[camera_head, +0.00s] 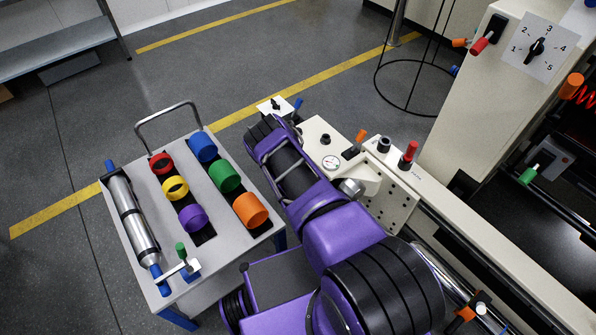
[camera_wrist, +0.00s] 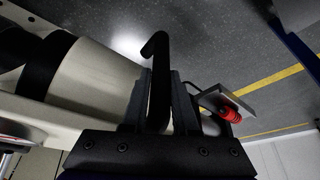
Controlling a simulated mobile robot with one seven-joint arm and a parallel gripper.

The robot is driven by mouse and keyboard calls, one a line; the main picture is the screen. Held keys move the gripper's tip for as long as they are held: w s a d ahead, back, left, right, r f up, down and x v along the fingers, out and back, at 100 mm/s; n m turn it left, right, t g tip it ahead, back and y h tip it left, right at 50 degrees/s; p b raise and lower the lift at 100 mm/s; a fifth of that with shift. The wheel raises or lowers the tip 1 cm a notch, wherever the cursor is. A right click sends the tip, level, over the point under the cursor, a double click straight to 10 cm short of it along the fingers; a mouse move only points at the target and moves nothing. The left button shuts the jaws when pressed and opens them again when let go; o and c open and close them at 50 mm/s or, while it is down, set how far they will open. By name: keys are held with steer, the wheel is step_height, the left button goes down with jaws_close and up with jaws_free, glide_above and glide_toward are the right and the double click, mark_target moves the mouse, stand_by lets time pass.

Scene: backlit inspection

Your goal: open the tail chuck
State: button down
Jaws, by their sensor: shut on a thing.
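In the wrist view my gripper (camera_wrist: 160,82) is shut on a black bent handle (camera_wrist: 157,48), whose hooked end sticks up past the fingertips. A pale cylindrical body (camera_wrist: 92,82) with a black band lies left of the fingers. I cannot tell whether it is the tail chuck. The fingers and the held handle are hidden there behind my arm.
A grey cart (camera_head: 230,222) left of my arm holds several coloured rings and a metal roller (camera_head: 133,222). A red-tipped lever (camera_head: 408,154) stands on the machine. A panel with a numbered selector (camera_head: 537,49) is at the upper right. Floor beyond the cart is clear.

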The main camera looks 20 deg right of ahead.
steer(key=shift+w+a, duration=0.2)
steer(key=shift+w, duration=0.15)
steer(key=c, duration=0.7)
jaws_free()
steer(key=shift+d, duration=0.1)
steer(key=shift+r, duration=0.25)
steer(key=p+v, duration=0.4)
steer(key=v, duration=1.3)
steer(key=shift+s+f+p, duration=0.1)
steer(key=shift+s+p, duration=0.05)
steer(key=shift+p, duration=0.25)
